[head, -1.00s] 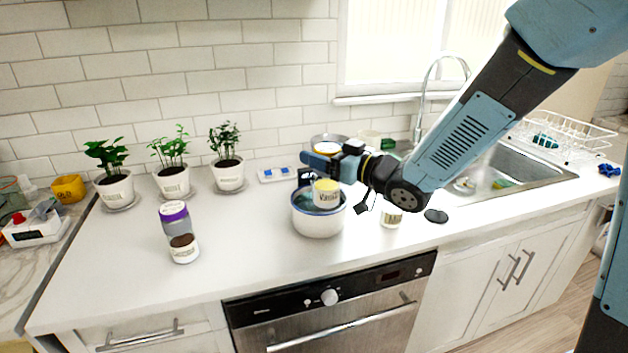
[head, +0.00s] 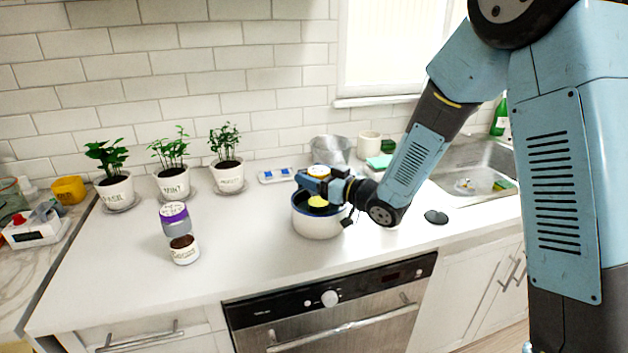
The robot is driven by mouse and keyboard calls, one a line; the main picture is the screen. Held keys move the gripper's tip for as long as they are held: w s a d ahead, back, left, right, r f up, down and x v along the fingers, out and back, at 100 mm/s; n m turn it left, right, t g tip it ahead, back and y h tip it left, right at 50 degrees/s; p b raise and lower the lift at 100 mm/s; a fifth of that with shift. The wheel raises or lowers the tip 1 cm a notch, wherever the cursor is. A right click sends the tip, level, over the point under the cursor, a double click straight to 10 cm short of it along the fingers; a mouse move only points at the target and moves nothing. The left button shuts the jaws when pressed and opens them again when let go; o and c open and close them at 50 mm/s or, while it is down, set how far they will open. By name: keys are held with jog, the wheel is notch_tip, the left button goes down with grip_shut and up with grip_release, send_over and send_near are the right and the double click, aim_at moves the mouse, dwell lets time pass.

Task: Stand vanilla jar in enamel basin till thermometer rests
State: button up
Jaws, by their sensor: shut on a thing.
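My gripper (head: 312,186) is shut around the middle of the vanilla jar, over the enamel basin.
Potted herbs (head: 229,177) line the wall. A black disc (head: 436,217) lies to the right, near the sink (head: 470,178).

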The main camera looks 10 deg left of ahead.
jog(key=shift+f, duration=0.65)
jog(key=o, duration=1.6)
jog(key=v, duration=1.2)
jog(key=shift+s, duration=0.1)
